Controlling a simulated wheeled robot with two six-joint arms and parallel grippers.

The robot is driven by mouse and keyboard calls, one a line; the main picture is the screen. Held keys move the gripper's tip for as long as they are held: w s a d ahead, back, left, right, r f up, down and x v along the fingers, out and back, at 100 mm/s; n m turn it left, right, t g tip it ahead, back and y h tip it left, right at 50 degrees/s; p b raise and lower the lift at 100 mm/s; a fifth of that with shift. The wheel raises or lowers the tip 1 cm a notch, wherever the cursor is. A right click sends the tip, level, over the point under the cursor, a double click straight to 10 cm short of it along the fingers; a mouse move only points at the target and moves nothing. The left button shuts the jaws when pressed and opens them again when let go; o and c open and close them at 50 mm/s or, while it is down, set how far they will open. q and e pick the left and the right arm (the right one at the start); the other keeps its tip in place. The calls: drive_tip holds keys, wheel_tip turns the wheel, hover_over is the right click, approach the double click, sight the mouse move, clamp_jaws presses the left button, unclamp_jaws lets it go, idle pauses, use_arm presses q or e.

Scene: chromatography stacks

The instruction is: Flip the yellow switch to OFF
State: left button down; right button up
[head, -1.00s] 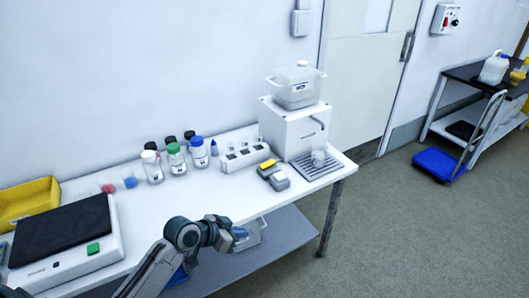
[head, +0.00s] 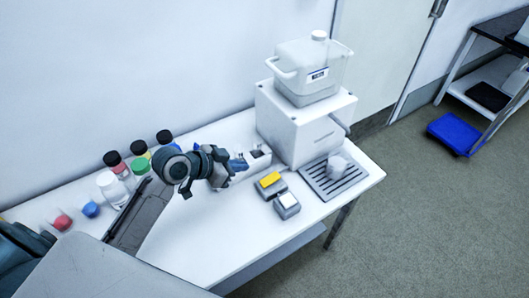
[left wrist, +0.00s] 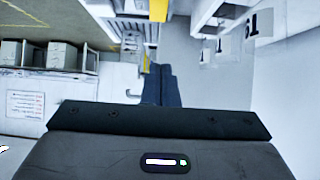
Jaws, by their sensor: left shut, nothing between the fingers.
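The yellow switch (head: 269,181) is a small grey box with a yellow top on the white table, in front of the white dispenser machine. A similar grey switch with a white top (head: 287,202) sits just in front of it. My left gripper (head: 243,163) is above the table, left of and behind the yellow switch, apart from it. It is shut and empty, and its dark fingers (left wrist: 161,85) also show closed in the left wrist view. Which way the yellow switch is set is too small to tell. My right gripper is not in view.
The white machine (head: 296,125) carries a clear jug (head: 313,72), with a drip tray (head: 334,177) and a clear cup (head: 337,164) at its front. A white rack (head: 258,158) is partly behind my gripper. Bottles (head: 113,165) stand at left. The table front is clear.

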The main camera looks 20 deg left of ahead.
use_arm(q)
drive_tip(key=p, duration=0.3)
hover_over(276, 172)
drive_tip(key=s+a, duration=0.2)
drive_tip(key=s, duration=0.1)
wheel_tip(276, 172, down, 5)
drive_tip(key=shift+a+f, duration=0.1)
drive_tip(key=shift+f, duration=0.1)
wheel_tip(276, 172, down, 3)
drive_tip(key=shift+w+r, duration=0.1)
drive_tip(key=shift+r, duration=0.1)
drive_tip(key=shift+f, duration=0.7)
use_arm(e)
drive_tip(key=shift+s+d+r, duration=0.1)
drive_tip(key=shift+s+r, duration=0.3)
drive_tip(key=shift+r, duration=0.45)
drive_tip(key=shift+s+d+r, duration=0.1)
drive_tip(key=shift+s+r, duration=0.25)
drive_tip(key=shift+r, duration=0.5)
use_arm(q)
drive_tip(key=shift+w, duration=0.1)
